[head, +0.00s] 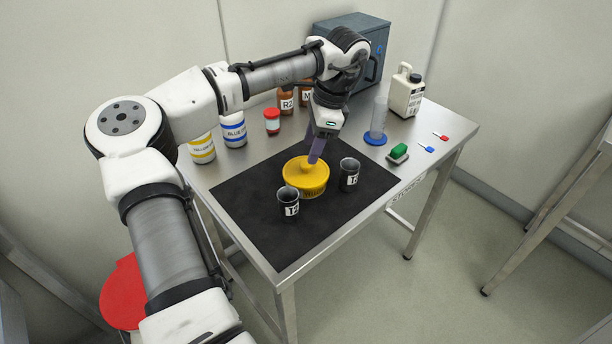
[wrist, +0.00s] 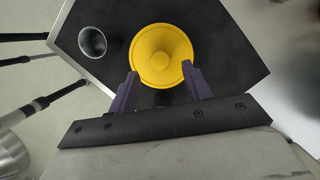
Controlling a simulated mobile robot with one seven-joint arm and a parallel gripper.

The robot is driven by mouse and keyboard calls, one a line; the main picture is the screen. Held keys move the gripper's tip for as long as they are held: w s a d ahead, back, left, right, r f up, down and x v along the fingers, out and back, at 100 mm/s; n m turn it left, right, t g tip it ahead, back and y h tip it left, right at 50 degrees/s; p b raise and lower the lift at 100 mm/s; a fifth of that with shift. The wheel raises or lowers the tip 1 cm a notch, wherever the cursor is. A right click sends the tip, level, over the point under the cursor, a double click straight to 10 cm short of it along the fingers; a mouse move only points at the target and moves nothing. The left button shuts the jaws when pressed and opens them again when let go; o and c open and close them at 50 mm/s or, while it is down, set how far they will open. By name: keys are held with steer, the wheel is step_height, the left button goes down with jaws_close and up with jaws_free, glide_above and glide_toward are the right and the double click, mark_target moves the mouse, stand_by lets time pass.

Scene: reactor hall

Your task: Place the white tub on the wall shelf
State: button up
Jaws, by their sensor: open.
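No plain white tub shows clearly. Two white tubs stand at the table's left back edge, one with a yellow band (head: 202,148) and one with a blue band (head: 233,129), partly behind my arm in the head view. No wall shelf shows in either view.
Behind are a red-lidded jar (head: 272,121), brown bottles, a clear cylinder (head: 379,118), a white jug (head: 406,92) and a blue-grey cabinet (head: 375,55). A green-topped block (head: 398,152) lies right.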

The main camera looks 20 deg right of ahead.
mark_target(306, 163)
steer(key=shift+p+x, duration=0.3)
steer(key=shift+x, duration=1.95)
jaws_close()
